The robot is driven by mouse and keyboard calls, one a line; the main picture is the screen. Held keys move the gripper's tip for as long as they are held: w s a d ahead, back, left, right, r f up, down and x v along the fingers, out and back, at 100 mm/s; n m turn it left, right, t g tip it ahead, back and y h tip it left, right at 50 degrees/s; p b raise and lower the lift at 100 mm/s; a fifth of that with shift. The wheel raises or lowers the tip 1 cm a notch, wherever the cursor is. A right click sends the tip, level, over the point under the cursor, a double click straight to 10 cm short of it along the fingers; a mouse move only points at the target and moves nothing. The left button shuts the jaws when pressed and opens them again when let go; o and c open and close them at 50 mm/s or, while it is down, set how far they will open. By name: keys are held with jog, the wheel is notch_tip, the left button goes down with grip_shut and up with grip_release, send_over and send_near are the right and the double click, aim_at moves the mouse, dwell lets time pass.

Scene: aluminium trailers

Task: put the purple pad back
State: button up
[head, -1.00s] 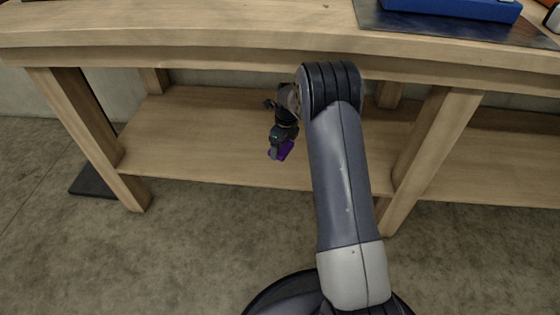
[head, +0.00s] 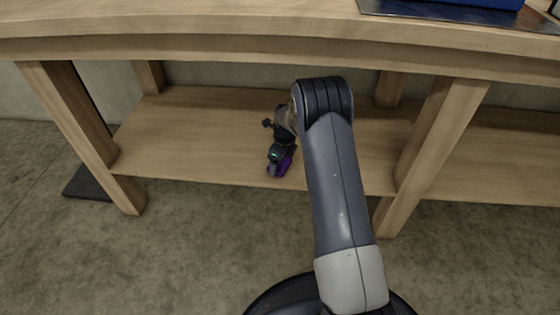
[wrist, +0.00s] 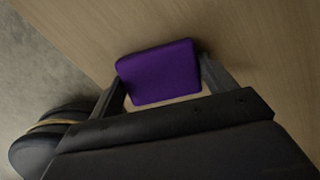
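The purple pad (head: 285,164) is a small flat block with rounded corners, low over the front part of the wooden lower shelf (head: 210,140). My gripper (head: 279,165) points down at it. In the wrist view the pad (wrist: 160,73) sits between the two dark fingers (wrist: 164,84), which close on its left and right edges. A narrow shadow lies along the pad's far edge. I cannot tell whether its underside touches the shelf.
Wooden legs stand at the left (head: 85,135) and right (head: 432,150). The shelf left of my gripper is clear. A dark mat (head: 88,182) lies on the floor. A blue object (head: 470,3) is on the bench top.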

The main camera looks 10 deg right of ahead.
jog(key=o, duration=0.4)
jog(key=shift+r, duration=0.15)
jog(key=r+p, duration=0.1)
jog(key=r, duration=0.1)
jog(key=r+p, duration=0.1)
jog(key=r, duration=0.2)
jog(key=r+p, duration=0.1)
jog(key=r, duration=0.1)
jog(key=shift+s+d+r, duration=0.25)
jog(key=shift+s+d, duration=0.05)
jog(key=shift+d, duration=0.05)
